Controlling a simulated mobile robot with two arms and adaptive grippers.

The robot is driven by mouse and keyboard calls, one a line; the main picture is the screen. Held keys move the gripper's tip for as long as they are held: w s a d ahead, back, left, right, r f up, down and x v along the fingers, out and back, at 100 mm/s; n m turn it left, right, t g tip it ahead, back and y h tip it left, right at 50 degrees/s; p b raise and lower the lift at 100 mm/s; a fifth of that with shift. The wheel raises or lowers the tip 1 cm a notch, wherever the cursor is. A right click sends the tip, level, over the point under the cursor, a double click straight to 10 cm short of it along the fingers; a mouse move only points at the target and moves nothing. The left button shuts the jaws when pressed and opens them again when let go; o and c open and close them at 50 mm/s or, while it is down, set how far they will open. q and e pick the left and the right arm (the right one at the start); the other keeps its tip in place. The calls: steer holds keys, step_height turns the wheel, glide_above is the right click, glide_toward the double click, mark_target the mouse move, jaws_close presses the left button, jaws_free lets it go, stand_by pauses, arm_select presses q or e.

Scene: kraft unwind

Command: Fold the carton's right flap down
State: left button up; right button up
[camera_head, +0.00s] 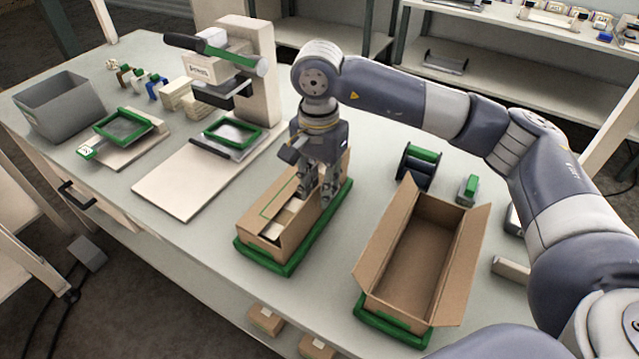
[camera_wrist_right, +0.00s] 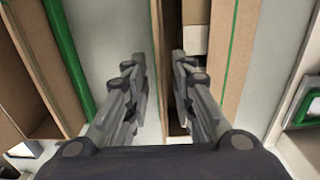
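The carton (camera_head: 262,238) sits in a green-rimmed tray (camera_head: 285,268) near the middle of the bench. Its left flap, with a green outline, lies over part of the opening and also shows in the wrist view (camera_wrist_right: 239,50). Pale contents (camera_wrist_right: 195,38) show through the gap beside it. The right flap (camera_head: 344,168) seems to stand up, partly hidden by my gripper. My right gripper (camera_head: 322,192) points down at the carton's right side. In the wrist view its fingers (camera_wrist_right: 160,68) are apart, with a thin brown cardboard edge (camera_wrist_right: 155,45) between them; contact is unclear. My left gripper is out of view.
A second, empty carton (camera_head: 415,255) with spread flaps stands on the right in its own green tray (camera_head: 393,326). Green-and-black spools (camera_head: 418,165) lie behind it. A press (camera_head: 235,70) with a pale board (camera_head: 185,185) stands left, beyond it a grey bin (camera_head: 62,105).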

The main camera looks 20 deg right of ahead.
jaws_close()
steer(key=shift+a, duration=0.1)
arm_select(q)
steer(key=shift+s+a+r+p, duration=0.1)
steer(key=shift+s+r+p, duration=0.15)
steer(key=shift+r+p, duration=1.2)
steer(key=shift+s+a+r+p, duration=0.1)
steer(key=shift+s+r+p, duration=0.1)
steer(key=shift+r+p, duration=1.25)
arm_select(e)
steer(key=shift+w+a+f+g+h, duration=0.1)
steer(key=shift+w+a+g+h, duration=0.2)
steer(key=shift+g+h, duration=0.5)
steer(key=shift+w+a+f+g+h, duration=0.15)
steer(key=shift+w+g+h, duration=0.35)
steer(key=shift+g, duration=0.5)
steer(key=shift+w+a+g+h, duration=0.25)
steer(key=shift+a+g+h, duration=0.05)
steer(key=shift+g+h, duration=0.55)
steer(key=shift+f, duration=0.1)
jaws_free()
